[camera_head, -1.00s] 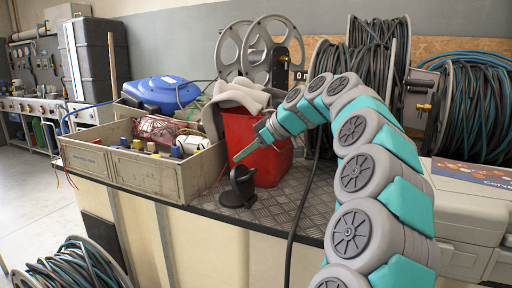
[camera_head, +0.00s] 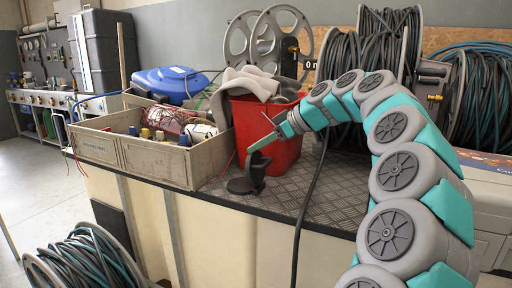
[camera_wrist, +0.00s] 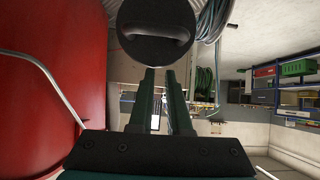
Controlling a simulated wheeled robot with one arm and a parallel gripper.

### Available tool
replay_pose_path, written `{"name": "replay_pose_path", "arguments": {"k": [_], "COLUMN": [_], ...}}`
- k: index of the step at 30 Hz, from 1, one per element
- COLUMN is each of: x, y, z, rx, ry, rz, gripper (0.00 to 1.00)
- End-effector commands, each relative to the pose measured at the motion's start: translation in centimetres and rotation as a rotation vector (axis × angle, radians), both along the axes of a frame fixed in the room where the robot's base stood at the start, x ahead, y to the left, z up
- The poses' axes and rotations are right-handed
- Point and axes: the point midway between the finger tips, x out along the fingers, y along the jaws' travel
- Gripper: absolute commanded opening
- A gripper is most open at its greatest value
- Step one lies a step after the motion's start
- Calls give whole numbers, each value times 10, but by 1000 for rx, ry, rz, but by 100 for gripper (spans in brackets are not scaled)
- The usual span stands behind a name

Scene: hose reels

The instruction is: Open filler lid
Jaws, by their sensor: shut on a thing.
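The black filler lid (camera_head: 258,164) stands raised, roughly upright, above its round black base (camera_head: 241,186) on the metal-plated bench top, just in front of the red bin. In the wrist view the lid (camera_wrist: 155,32) shows as a dark disc with a curved handle, at the top of the picture. My gripper (camera_head: 251,151) reaches in from the right, its tip at the lid's upper edge. In the wrist view my gripper (camera_wrist: 160,72) has its two fingers close together, with their tips at the disc's lower edge. The exact contact is hidden.
The red bin (camera_head: 267,132), with pale cloths on top, stands close behind the lid. A wooden crate (camera_head: 152,160) of small parts is to the left. A dark hose (camera_head: 309,195) runs over the bench front. Hose reels (camera_head: 360,75) stand behind my arm.

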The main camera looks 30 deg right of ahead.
Motion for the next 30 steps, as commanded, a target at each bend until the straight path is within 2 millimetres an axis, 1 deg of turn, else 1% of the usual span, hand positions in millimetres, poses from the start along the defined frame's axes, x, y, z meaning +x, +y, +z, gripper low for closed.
{"name": "replay_pose_path", "arguments": {"k": [1,5,10,15,26,30], "x": [-5,-13,-25,-35,-39,-49], "y": [-3,-8,-22,-29,-36,-44], "z": [-45,-51,-58,-51,-36,-26], "rx": [4,38,36,32,27,26], "ry": [56,15,21,11,-12,-15], "rz": [16,19,16,12,-3,-6], "gripper": [0,0,0,0,0,0]}}
